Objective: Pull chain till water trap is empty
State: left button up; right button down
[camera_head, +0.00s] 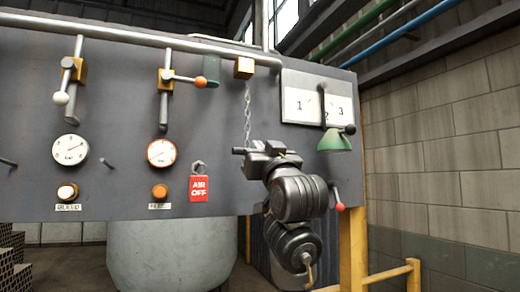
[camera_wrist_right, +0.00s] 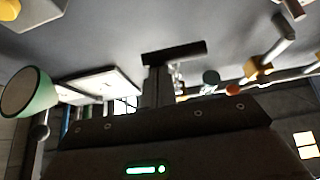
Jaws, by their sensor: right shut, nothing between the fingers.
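A thin pale chain (camera_head: 247,110) hangs from a brass block (camera_head: 244,68) under the pipe on the grey panel. My right gripper (camera_head: 238,151) is at the chain's lower end, shut with nothing held. My left gripper is not in view.
A green bell-shaped part (camera_head: 336,141) and a red-tipped lever (camera_head: 339,207) are right of my arm. Yellow railing (camera_head: 353,245) stands at lower right.

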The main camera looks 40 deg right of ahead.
jog(key=shift+w, duration=0.1)
notch_tip(320, 180, up, 5)
jog(key=p, duration=0.3)
jog(key=b+v, duration=0.6)
jog(key=v, duration=0.5)
jog(key=shift+f, duration=0.25)
